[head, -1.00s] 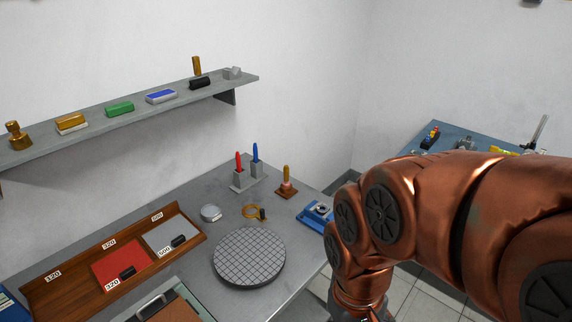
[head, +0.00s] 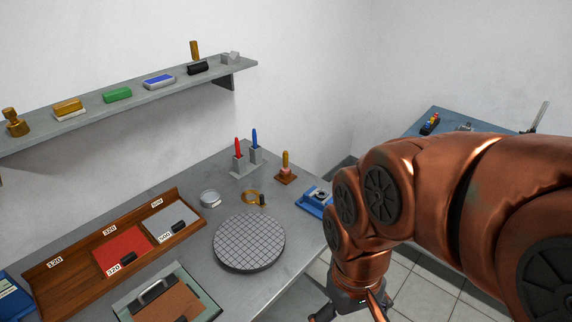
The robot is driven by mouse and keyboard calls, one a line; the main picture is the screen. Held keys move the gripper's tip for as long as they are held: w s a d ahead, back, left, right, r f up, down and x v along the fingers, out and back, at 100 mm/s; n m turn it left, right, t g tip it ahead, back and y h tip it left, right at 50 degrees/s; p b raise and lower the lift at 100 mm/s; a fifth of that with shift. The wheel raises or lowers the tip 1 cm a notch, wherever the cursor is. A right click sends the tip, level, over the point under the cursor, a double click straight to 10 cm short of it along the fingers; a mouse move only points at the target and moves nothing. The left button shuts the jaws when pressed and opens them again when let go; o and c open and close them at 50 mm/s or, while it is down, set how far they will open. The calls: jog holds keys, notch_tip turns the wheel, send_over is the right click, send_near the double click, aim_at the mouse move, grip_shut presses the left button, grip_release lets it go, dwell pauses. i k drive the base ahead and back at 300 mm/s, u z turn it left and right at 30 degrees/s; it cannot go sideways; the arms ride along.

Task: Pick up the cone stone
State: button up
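What looks like the cone stone (head: 285,168) stands upright at the back right of the grey workbench (head: 290,232). It has an orange-brown handle on top and a pinkish lower part, and sits on a small brown square base (head: 286,180). My gripper (head: 350,314) shows only in part at the bottom edge, below my copper arm, off the bench's right side and well apart from the stone. Its fingertips are cut off by the frame, so its opening cannot be told.
Near the stone are a holder (head: 247,162) with red and blue handles, a brass ring (head: 250,197) and a blue fixture (head: 315,203). A round gridded plate (head: 249,241) lies in front. A shelf (head: 135,100) overhangs the left; a blue table (head: 450,121) stands right.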

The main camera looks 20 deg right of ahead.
aim_at(285, 169)
jog(key=u, duration=0.5)
jog(key=k, duration=1.05)
jog(key=z, duration=0.65)
jog(key=i, duration=1.3)
jog(key=u, duration=0.95)
jog(key=i, duration=0.35)
jog(key=u, duration=0.45)
